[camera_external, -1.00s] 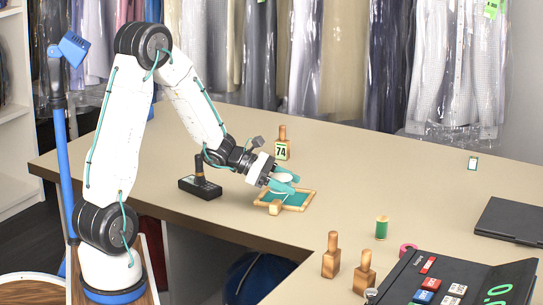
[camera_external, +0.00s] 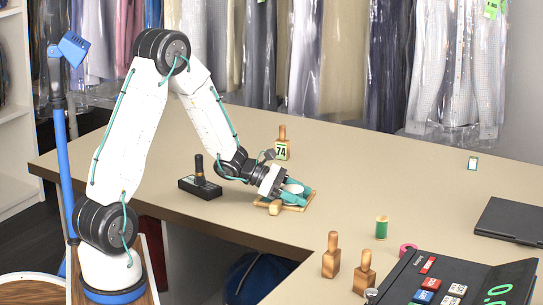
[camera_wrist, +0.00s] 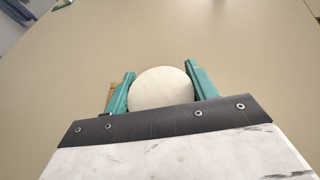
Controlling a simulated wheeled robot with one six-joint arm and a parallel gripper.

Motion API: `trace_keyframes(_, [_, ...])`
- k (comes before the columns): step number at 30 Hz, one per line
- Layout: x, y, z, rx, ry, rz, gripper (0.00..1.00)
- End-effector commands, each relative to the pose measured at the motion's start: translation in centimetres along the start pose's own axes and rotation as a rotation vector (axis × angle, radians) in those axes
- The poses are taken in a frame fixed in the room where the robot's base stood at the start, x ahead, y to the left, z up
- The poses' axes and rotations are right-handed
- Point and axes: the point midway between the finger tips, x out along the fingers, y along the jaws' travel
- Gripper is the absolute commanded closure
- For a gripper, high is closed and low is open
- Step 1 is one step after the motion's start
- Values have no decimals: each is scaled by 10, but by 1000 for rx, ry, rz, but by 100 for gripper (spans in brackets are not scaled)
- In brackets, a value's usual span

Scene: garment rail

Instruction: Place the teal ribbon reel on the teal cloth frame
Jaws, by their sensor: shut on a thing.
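My gripper (camera_external: 293,192) is shut on a reel with a round cream top (camera_external: 293,188). In the wrist view, the cream disc (camera_wrist: 161,90) sits between my two teal fingers (camera_wrist: 160,88); the reel's side and ribbon colour are hidden. The teal cloth frame (camera_external: 309,203), with a light wooden rim, lies flat on the table under my gripper. My fingers and the reel cover most of its cloth. I cannot tell whether the reel touches the cloth. A bit of wood (camera_wrist: 110,92) shows beside the left finger in the wrist view.
A black stamp-like block (camera_external: 200,187) stands left of the frame. A wooden peg tagged 74 (camera_external: 282,147) stands behind it. A green spool (camera_external: 382,228), wooden pegs (camera_external: 331,256) and a black case (camera_external: 430,280) are at the front right.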

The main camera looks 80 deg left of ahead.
Motion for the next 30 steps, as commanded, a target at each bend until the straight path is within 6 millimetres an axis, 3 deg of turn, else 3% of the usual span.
trace_keyframes(4, [2, 0, -6, -1, 3, 0, 66])
trace_keyframes(5, [2, 0, -6, 0, 4, 0, 35])
trace_keyframes(6, [2, -1, -6, 0, 5, 0, 24])
trace_keyframes(7, [2, -1, -6, 0, 5, 0, 22])
trace_keyframes(15, [2, -2, -8, -1, 10, -1, 22])
trace_keyframes(19, [-2, -1, 1, 1, 10, 0, 22])
trace_keyframes(26, [-50, 1, 2, 0, 5, 5, 22])
trace_keyframes(30, [-63, 1, 30, 6, 2, 2, 22])
